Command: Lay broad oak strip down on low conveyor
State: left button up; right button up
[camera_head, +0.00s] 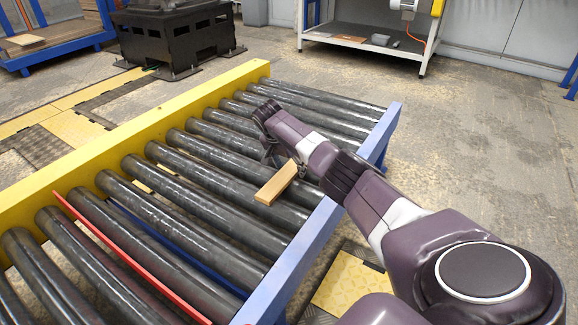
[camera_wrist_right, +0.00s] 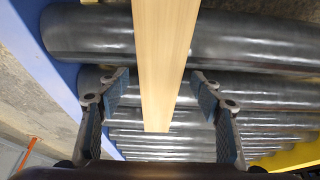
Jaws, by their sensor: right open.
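The oak strip (camera_head: 277,183) is a short, light wooden board. It appears to lie across the dark rollers of the low conveyor (camera_head: 293,262), near its blue side rail. My right gripper (camera_head: 272,152) is low over the rollers at the strip's far end. In the right wrist view the strip (camera_wrist_right: 165,50) runs from the top edge down between the two spread fingers of the right gripper (camera_wrist_right: 158,88), with a gap on each side. The fingers are open and hold nothing. The strip's other end is cut off there. My left gripper is not in view.
A yellow rail (camera_head: 120,128) bounds the conveyor's far side. A thin red bar (camera_head: 130,256) lies along the rollers at the near left. A black crate (camera_head: 175,40) and a workbench (camera_head: 365,42) stand behind. The floor to the right is clear.

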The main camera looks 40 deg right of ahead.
jog(key=v, duration=1.2)
dwell(0.3)
